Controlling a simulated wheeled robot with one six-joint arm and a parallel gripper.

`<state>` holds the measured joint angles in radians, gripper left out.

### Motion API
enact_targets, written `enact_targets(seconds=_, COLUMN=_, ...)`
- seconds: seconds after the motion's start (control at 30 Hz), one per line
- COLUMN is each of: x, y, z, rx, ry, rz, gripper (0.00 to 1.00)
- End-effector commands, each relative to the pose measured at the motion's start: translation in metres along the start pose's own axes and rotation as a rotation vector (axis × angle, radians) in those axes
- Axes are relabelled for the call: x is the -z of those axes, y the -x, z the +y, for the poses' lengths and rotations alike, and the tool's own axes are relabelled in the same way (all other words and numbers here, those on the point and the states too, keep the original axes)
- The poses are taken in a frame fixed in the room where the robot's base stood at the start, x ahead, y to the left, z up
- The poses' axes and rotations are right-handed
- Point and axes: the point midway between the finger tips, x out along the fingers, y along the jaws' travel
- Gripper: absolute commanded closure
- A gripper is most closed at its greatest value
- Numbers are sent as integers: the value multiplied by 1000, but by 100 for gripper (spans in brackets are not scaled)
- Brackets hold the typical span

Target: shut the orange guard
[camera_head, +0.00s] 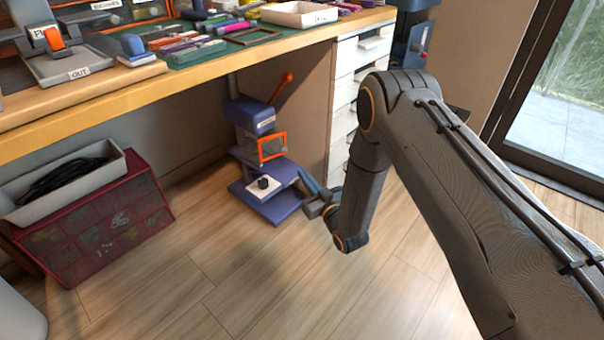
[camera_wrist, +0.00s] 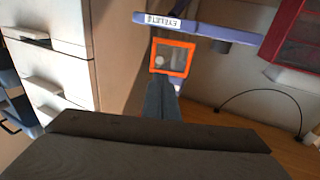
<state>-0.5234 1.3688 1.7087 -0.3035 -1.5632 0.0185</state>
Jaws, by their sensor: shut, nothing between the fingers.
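The orange guard (camera_head: 261,151) is a square orange frame with a clear pane, on the blue eyelet press (camera_head: 283,207) standing on the floor under the bench. It sits below the press head, above the base; I cannot tell for sure how far it stands from shut. In the wrist view the guard (camera_wrist: 155,57) is just beyond my fingertips. My gripper (camera_head: 305,180) is shut and empty, to the right of the press base and lower than the guard. In the wrist view my gripper (camera_wrist: 160,82) points toward the guard's lower edge; whether they touch is unclear.
The press has an orange-knobbed lever (camera_head: 287,78) and a white plate with a black piece (camera_head: 263,184) on its base. White drawers (camera_head: 347,85) stand close behind and right. A maroon crate (camera_head: 110,225) is at left. The bench top (camera_head: 120,88) overhangs. Floor in front is clear.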

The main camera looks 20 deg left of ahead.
Motion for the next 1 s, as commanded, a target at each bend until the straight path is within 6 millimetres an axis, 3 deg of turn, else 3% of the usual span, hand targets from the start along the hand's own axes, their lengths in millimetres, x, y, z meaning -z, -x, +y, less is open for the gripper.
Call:
enact_targets(seconds=0.5, x=-2, y=-97, z=0, rx=1, ry=0, rz=1, gripper=100)
enact_targets(seconds=0.7, x=-2, y=-115, z=0, rx=0, ry=0, rz=-1, gripper=100)
enact_targets(seconds=1.0, x=0, y=-119, z=0, rx=0, ry=-1, rz=-2, gripper=100)
